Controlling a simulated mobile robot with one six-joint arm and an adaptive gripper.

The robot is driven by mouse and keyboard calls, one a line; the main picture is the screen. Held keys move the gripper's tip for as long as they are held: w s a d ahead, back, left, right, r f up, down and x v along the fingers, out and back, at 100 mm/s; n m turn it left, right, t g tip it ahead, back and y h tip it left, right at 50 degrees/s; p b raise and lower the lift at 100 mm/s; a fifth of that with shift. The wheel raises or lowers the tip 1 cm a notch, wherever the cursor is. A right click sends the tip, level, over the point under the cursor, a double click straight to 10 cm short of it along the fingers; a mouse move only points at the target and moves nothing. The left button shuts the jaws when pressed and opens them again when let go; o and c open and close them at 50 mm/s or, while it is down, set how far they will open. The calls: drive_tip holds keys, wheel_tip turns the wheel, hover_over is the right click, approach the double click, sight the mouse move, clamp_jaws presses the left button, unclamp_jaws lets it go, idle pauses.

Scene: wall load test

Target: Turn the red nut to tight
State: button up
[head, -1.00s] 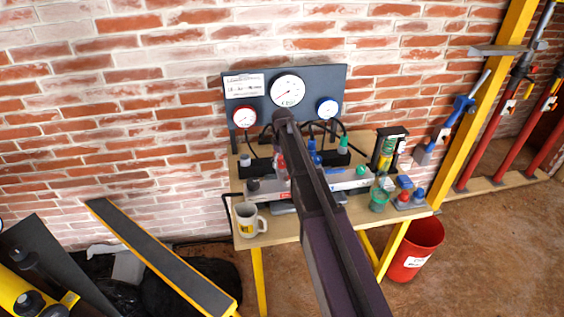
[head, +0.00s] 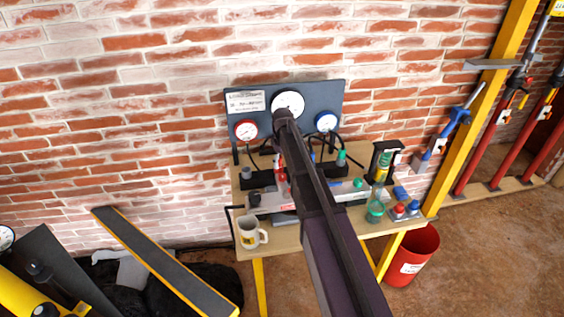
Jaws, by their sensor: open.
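My arm reaches from the bottom of the head view up over the bench (head: 262,231) and hides its middle. My gripper cannot be made out; the arm's far end is in front of the lower edge of the middle white gauge. A small red part (head: 279,166) shows just left of the arm, partly hidden by it. I cannot tell whether it is the red nut.
A dark panel (head: 330,96) carries a red-rimmed gauge (head: 246,130), a white gauge (head: 288,103) and a blue-rimmed gauge (head: 326,122). A mug (head: 251,234) stands at the bench's left front.

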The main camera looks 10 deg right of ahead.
sight(282, 175)
drive_tip(key=shift+r+p, duration=3.45)
drive_tip(key=shift+r, duration=0.3)
drive_tip(key=s+f+m+b, duration=0.2)
drive_tip(key=s+f+b, duration=0.1)
drive_tip(key=s, duration=0.7)
drive_tip(key=s+f+m+b, duration=0.3)
drive_tip(key=s, duration=0.6)
drive_tip(key=s+f+m+b, duration=0.3)
drive_tip(key=s, duration=0.7)
drive_tip(key=shift+s, duration=0.35)
drive_tip(key=shift+f, duration=0.1)
